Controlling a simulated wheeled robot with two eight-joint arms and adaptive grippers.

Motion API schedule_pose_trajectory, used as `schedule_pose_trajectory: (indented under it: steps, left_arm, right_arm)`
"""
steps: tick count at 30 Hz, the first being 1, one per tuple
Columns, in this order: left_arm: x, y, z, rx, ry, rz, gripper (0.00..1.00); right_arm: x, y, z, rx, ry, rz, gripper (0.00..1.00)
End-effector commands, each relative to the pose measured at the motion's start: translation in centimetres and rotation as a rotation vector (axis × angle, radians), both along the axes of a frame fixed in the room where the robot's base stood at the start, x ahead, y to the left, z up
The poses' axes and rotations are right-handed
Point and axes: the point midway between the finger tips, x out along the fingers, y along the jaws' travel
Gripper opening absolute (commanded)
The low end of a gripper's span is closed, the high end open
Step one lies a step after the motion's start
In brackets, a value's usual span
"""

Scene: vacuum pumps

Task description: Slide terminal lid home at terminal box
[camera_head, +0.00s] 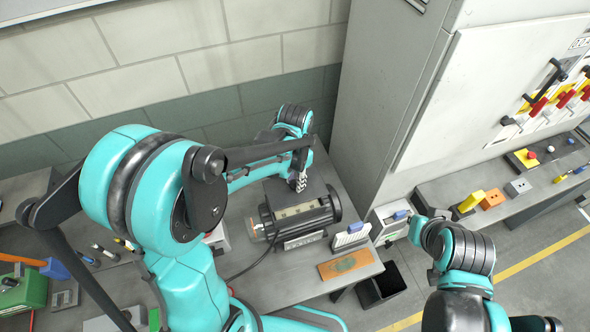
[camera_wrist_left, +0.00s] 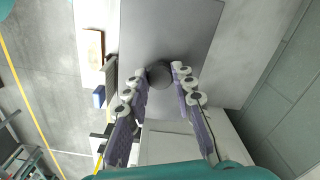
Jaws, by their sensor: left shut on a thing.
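The terminal box (camera_head: 300,211) sits on top of a dark ribbed motor on the bench, and its pale interior shows at the top. My left gripper (camera_head: 299,183) reaches down just behind the box. In the left wrist view, the left gripper (camera_wrist_left: 160,82) is shut on the dark round knob (camera_wrist_left: 159,72) of the terminal lid, a flat grey plate (camera_wrist_left: 170,28). In the head view the lid (camera_head: 317,184) shows as a grey patch beside the fingers, at the box's back edge. How far it covers the box is hard to tell.
A white rack (camera_head: 351,237) and an orange-brown plate (camera_head: 346,264) lie right of the motor. A black bin (camera_head: 383,285) stands below the bench edge. A tall grey cabinet (camera_head: 385,110) closes off the back right. A cable runs left of the motor.

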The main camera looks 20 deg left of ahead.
Motion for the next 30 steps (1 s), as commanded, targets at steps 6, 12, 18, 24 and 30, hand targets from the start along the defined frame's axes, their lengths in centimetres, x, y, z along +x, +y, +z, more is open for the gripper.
schedule_pose_trajectory:
  steps: [6,12,18,24,30]
  left_arm:
    - [0.0,0.0,0.0,0.000,0.000,0.000,0.00]
    - [0.0,0.0,-1.0,0.000,0.000,0.000,0.00]
    - [0.0,0.0,-3.2,0.000,0.000,0.000,0.00]
    - [0.0,0.0,-4.7,0.000,0.000,0.000,0.00]
    - [0.0,0.0,-4.6,0.000,0.000,0.000,0.00]
  right_arm:
    - [0.0,0.0,0.0,0.000,0.000,0.000,0.00]
    - [0.0,0.0,-0.8,0.000,0.000,0.000,0.00]
    - [0.0,0.0,-2.3,0.000,0.000,0.000,0.00]
    - [0.0,0.0,-3.2,0.000,0.000,0.000,0.00]
    - [0.0,0.0,-3.1,0.000,0.000,0.000,0.00]
